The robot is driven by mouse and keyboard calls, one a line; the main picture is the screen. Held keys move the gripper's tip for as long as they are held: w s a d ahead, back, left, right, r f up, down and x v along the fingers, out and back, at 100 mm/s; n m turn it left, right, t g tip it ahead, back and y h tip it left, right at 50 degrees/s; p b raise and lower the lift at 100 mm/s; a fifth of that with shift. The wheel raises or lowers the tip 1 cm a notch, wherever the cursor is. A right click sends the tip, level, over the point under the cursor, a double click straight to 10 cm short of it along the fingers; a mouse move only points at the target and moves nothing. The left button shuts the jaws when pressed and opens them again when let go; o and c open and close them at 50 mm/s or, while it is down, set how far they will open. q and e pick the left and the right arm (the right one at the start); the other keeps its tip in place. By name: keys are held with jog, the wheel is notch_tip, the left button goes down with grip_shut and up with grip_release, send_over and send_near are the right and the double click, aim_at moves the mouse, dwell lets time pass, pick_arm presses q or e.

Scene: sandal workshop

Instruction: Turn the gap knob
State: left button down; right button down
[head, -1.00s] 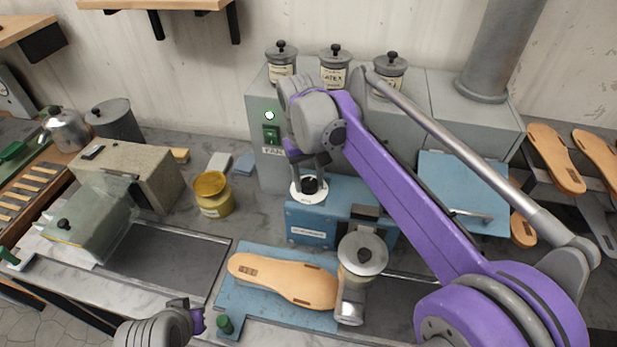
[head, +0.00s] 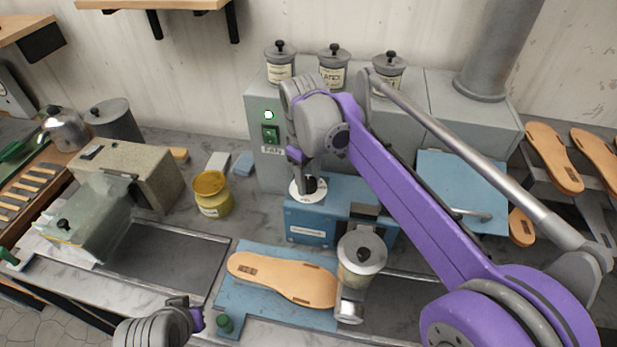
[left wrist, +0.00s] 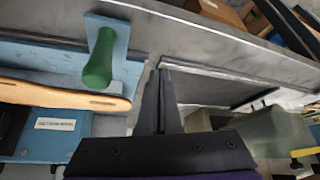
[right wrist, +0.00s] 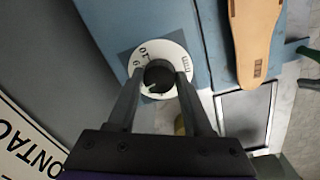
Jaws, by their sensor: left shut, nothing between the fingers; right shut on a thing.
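The gap knob (right wrist: 158,76) is a black knob on a white dial (right wrist: 176,52) with dark markings. In the head view the knob (head: 309,185) sits on top of the blue machine (head: 308,222), partly hidden by my right gripper (head: 303,172). In the right wrist view my right gripper (right wrist: 158,84) has a finger on each side of the knob and is shut on it. My left gripper (head: 197,312) is shut and empty near the bench's front edge; its closed fingers show in the left wrist view (left wrist: 160,75).
A green handle (left wrist: 101,60) is close to my left gripper. A yellow jar (head: 212,194) stands left of the blue machine. Lidded tins (head: 281,64) stand on the grey cabinet behind.

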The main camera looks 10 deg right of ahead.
aim_at(307, 185)
dwell(0.3)
jog(key=shift+c, duration=1.5)
grip_release()
notch_tip(307, 185, up, 11)
jog(key=shift+s+a+p, duration=0.25)
jog(key=shift+a+p, duration=0.05)
jog(key=shift+p, duration=0.15)
jog(key=shift+f, duration=0.2)
